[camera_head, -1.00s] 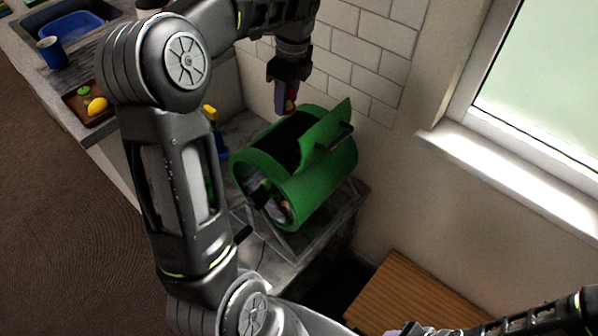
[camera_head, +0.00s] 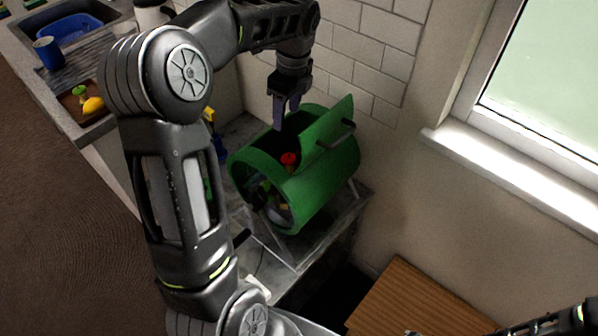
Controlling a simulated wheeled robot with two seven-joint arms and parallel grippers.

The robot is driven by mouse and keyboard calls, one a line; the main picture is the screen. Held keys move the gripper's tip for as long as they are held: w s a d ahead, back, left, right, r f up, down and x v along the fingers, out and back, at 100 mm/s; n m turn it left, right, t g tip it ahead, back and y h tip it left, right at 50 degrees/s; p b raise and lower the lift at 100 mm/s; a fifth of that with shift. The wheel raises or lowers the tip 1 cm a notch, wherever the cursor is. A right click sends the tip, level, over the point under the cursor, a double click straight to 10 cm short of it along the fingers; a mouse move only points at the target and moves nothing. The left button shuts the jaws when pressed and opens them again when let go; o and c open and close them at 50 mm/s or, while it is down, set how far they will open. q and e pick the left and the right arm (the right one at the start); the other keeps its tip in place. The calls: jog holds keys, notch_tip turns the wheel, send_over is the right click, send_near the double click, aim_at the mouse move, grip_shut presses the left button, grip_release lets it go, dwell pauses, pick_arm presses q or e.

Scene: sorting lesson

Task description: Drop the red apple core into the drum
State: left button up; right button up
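The green drum (camera_head: 325,182) lies on its side on a metal stand, with its hatch open at the top. My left gripper (camera_head: 287,113) points down just above the opening, its fingers apart and empty. The red apple core (camera_head: 289,158) shows in the drum's opening, below the fingertips and apart from them. I cannot tell whether it is still falling or rests on something inside. My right gripper is out of view; only a part of that arm shows at the bottom right.
The raised hatch lid (camera_head: 331,127) with its dark handle stands close right of my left gripper. A tiled wall is behind. At the left are a tray (camera_head: 97,117) with a yellow and a green item, a blue mug (camera_head: 48,53) and a sink. A wooden surface (camera_head: 420,300) is at the lower right.

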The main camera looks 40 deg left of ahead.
pick_arm(q)
jog(key=shift+o, duration=0.7)
jog(key=shift+r, duration=0.1)
notch_tip(320, 180, up, 8)
jog(key=p, duration=0.1)
jog(key=shift+d+f, duration=0.25)
jog(key=shift+d, duration=0.2)
